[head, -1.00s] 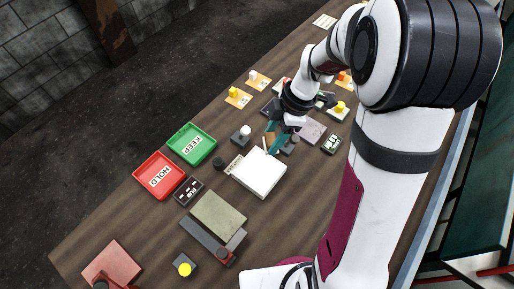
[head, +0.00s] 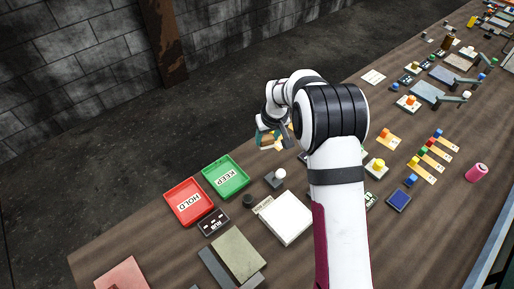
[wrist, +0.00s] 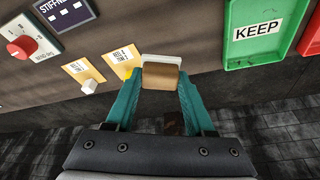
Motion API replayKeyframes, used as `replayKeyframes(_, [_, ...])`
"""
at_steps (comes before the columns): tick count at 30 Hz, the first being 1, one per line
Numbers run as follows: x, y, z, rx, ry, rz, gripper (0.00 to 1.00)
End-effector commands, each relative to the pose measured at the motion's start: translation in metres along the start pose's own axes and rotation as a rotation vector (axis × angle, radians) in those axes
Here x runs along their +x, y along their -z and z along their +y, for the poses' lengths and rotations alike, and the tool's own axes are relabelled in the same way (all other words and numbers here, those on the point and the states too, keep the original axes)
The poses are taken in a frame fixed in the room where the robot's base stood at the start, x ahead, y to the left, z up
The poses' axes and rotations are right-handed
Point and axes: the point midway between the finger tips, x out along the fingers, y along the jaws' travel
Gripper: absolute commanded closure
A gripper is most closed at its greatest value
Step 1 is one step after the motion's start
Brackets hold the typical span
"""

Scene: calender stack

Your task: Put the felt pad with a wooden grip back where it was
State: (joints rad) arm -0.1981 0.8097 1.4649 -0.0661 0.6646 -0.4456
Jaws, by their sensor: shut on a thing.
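The felt pad with a wooden grip (wrist: 160,76) is between my fingers in the wrist view. Its tan wooden part is between the fingertips, with a white layer along its far side. My gripper (head: 268,137) is shut on it, beyond or over the table's far edge in the head view, right of the green KEEP tray. There the pad (head: 274,144) shows as a small tan and white patch, partly hidden by the fingers. The pad appears apart from the table. I cannot tell which spot it came from.
Green KEEP tray (head: 241,186) and red HOLD tray (head: 206,206) lie at the far edge. A white block (head: 303,234), white-knobbed base (head: 270,183) and dark cylinder (head: 248,201) stand nearby.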

Motion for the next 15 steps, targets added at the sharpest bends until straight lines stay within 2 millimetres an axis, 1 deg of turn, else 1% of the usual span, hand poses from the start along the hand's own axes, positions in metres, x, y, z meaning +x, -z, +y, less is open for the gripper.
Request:
replayKeyframes(1, [0.009,0.004,-0.01,-0.003,0.001,-0.001,0.98])
replayKeyframes(3, [0.018,0.01,-0.019,-0.002,0.001,0.0,0.98])
replayKeyframes(6, [0.026,0.013,-0.026,0.0,0.0,0.0,0.98])
replayKeyframes(8, [0.033,0.011,-0.027,0.0,0.0,-0.002,0.98])
replayKeyframes(12, [0.058,0.002,-0.026,0.001,0.001,-0.003,0.98])
replayKeyframes(13, [0.062,0.001,-0.026,0.001,0.001,-0.003,0.98])
replayKeyframes(15, [0.064,0.001,-0.026,0.001,0.0,0.0,0.98])
